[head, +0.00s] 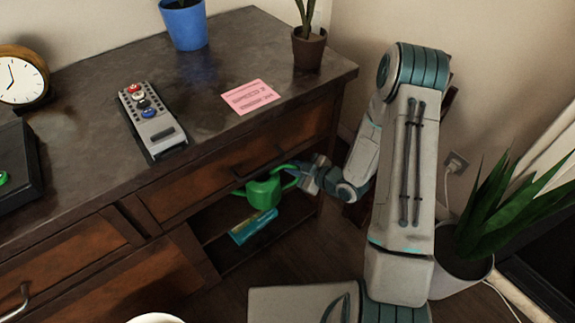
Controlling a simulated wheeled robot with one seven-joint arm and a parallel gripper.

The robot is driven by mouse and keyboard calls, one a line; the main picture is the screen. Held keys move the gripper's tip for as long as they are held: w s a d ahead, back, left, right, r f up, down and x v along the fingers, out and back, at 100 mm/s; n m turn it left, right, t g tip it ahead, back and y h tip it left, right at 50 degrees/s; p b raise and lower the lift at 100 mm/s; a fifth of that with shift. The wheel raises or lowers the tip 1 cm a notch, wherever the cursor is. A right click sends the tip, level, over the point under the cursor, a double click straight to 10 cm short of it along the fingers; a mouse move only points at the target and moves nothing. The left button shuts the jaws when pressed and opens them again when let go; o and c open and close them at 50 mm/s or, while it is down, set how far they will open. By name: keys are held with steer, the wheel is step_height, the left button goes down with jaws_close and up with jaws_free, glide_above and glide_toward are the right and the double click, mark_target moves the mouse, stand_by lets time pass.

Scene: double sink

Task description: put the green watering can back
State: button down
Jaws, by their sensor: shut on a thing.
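The green watering can (262,194) is in front of the open shelf compartment (212,222) of the dark wooden cabinet, just below the drawer front. My gripper (300,178) comes in from the right and is shut on the can at its right side. The fingertips are small and partly hidden in this view. The can's narrow green spout or handle reaches toward the drawer handle on the left. I cannot tell how far inside the compartment the can is.
A blue-green box (250,228) lies in the compartment below the can. On the cabinet top are a remote (152,120), a pink note (250,97), a blue pot (184,24), a brown pot (308,48) and a clock (22,78). A large potted plant (465,255) stands at right.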

steer(key=x, duration=0.1)
steer(key=b+x, duration=0.1)
steer(key=shift+w+a+r, duration=0.1)
steer(key=shift+w+a, duration=0.2)
steer(key=shift+a, duration=0.05)
steer(key=c, duration=1.4)
jaws_free()
